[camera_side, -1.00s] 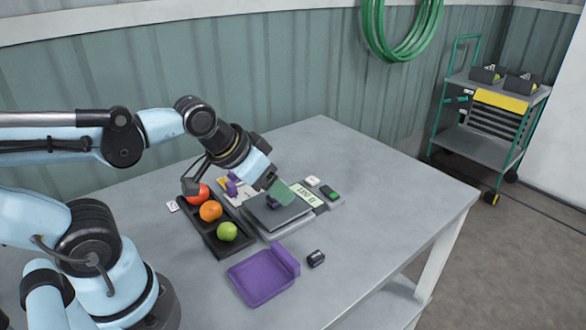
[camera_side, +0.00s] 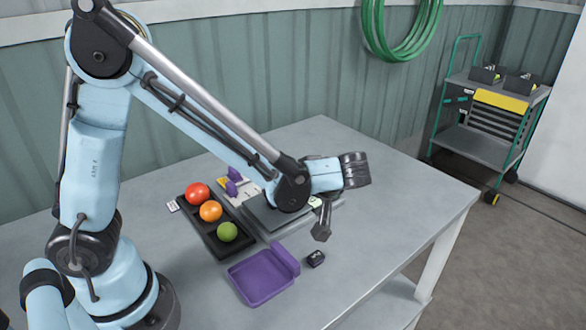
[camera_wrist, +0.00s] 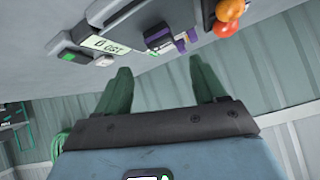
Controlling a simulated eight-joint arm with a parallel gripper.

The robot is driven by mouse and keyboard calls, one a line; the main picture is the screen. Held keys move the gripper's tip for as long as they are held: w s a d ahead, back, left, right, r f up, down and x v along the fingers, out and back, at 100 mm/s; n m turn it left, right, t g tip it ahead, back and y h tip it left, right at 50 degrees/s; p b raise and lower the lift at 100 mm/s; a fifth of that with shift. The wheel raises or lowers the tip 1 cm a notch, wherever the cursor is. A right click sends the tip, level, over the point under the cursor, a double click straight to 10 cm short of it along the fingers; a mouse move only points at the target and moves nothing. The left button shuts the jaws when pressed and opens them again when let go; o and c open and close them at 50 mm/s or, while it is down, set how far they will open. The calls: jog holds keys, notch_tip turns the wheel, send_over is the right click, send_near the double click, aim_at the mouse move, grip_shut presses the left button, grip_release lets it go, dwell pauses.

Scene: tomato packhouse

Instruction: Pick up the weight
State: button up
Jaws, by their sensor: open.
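The weight (camera_side: 315,258), a small dark cylinder, lies on the grey table to the right of the purple tray (camera_side: 262,280) in the side view. I cannot make it out in the wrist view. My gripper (camera_wrist: 158,66) shows in the wrist view with its two green fingers spread apart and nothing between them. In the side view my wrist is above the right part of the table, beyond the weight, and the fingers are hidden.
A black tray (camera_side: 208,238) holds a red, an orange and a green tomato. The scale (camera_side: 270,232) is partly covered by my arm; its display (camera_wrist: 102,43) shows in the wrist view. A trolley (camera_side: 478,145) stands behind at right. The table's right end is clear.

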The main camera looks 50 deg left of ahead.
jog(key=a+f+n+y, duration=0.1)
jog(key=a+f+n, duration=0.1)
jog(key=a+f+n+y, duration=0.1)
jog(key=a+f+n, duration=0.1)
jog(key=a+f, duration=0.1)
jog(key=shift+g, duration=0.4)
dwell(0.3)
